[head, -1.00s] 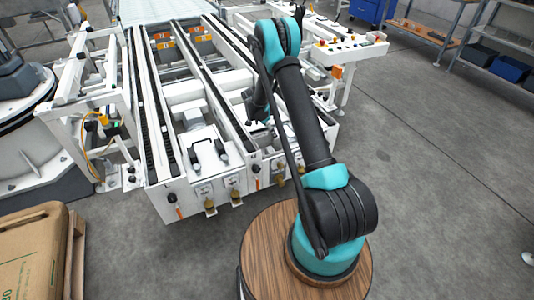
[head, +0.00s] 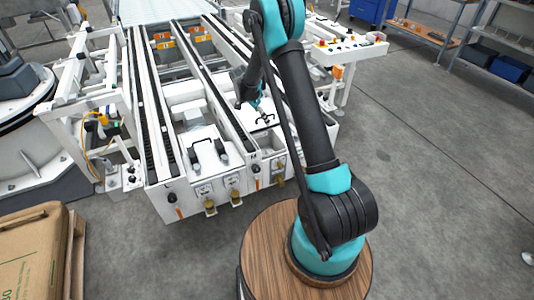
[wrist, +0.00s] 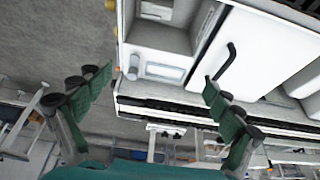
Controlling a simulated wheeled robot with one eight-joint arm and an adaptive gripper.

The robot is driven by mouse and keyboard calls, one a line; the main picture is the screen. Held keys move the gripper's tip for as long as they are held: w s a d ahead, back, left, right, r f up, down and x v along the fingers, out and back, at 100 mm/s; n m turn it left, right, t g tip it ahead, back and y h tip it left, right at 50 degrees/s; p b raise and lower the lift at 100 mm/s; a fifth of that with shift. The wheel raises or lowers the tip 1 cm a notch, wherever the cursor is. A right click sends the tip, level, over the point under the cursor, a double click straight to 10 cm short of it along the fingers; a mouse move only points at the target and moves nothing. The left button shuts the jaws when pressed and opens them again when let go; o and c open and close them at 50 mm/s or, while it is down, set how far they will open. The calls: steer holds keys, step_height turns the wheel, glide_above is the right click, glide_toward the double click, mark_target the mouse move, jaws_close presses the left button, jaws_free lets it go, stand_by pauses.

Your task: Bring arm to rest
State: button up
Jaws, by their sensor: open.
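My gripper (wrist: 157,84) is open and empty in the wrist view, its two green-padded fingers spread wide apart. Between and beyond them are the conveyor's white panels and a black handle (wrist: 227,64). In the head view my arm rises from its round wooden-topped base, bends at the top and reaches down over the front right of the white conveyor frame (head: 165,200). The gripper is small there and partly hidden by my arm links. I cannot tell its exact height above the conveyor.
A control panel (head: 350,46) stands behind my arm at the right. A cardboard box (head: 32,255) on a pallet is at the lower left, and white side framing (head: 85,95) is at the left. Shelves (head: 500,65) stand far right.

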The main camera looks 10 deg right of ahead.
steer(key=shift+a+r, duration=0.15)
steer(key=shift+r, duration=0.1)
